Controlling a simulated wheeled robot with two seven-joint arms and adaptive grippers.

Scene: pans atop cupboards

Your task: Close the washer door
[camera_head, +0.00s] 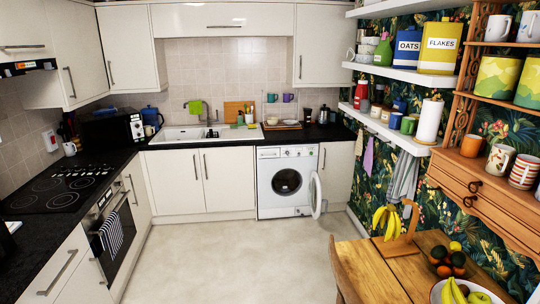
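The white washer (271,186) stands under the black worktop at the back of the kitchen, right of the white double cupboard. Its round door (317,194) stands wide open, swung out to the right side of the front. The dark drum opening (287,181) is uncovered. Neither of my grippers shows in the head view, and nothing touches the door.
The pale floor (225,262) in front of the washer is clear. A wooden table (377,268) with a fruit bowl and a chair (342,272) stand at the front right. A counter with a hob (64,190) and oven (115,231) runs along the left.

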